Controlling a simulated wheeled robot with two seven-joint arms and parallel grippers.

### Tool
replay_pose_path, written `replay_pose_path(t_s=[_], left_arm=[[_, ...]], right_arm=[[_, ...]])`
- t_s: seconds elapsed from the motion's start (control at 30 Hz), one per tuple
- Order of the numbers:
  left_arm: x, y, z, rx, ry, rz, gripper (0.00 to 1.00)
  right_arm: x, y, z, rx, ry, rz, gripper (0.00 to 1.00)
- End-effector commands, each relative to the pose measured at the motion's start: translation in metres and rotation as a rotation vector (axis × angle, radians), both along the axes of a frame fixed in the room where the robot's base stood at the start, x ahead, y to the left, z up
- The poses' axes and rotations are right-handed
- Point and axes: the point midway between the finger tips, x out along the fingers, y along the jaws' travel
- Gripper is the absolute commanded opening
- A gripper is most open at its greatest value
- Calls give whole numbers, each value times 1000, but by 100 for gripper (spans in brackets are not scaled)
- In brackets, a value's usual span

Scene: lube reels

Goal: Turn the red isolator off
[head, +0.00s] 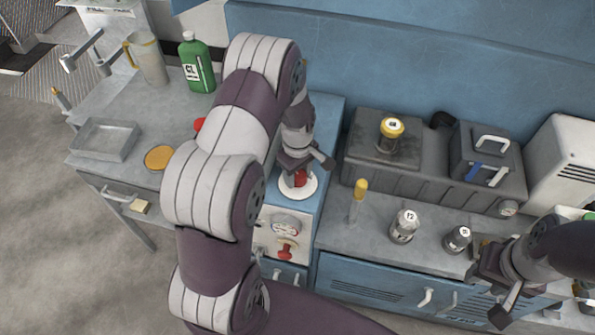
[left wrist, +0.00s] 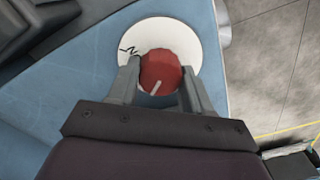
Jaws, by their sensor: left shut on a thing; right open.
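The red isolator (head: 300,178) is a red knob on a round white plate (head: 304,191) on top of the blue cabinet. In the left wrist view the red knob (left wrist: 162,70) has a pale pointer mark aimed toward the lower left, and the white plate (left wrist: 185,32) lies around it. My left gripper (head: 300,169) points down at the knob, and its fingers (left wrist: 160,85) are shut on the knob's two sides. My right gripper (head: 490,290) is open and empty in front of the right-hand bench.
A gauge (head: 286,225) and a red tap (head: 285,252) are on the cabinet's front. Canisters (head: 404,225) and a yellow-handled tool (head: 359,195) stand on the right.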

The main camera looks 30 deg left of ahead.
Motion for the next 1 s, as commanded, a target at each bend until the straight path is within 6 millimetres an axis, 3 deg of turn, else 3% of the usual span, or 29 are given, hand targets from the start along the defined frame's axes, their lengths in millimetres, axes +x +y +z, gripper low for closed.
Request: replay_pose_path(t_s=[0.77,0.8,0.83,0.87,1.0], left_arm=[[1,0,1,0,-3,94,19],[1,0,1,0,-3,94,59],[1,0,1,0,-3,94,69],[1,0,1,0,-3,94,75],[1,0,1,0,-2,93,75]], right_arm=[[0,0,1,0,0,0,43],[0,0,1,0,0,0,43],[0,0,1,0,0,0,43],[0,0,1,0,0,0,43],[0,0,1,0,0,0,43]])
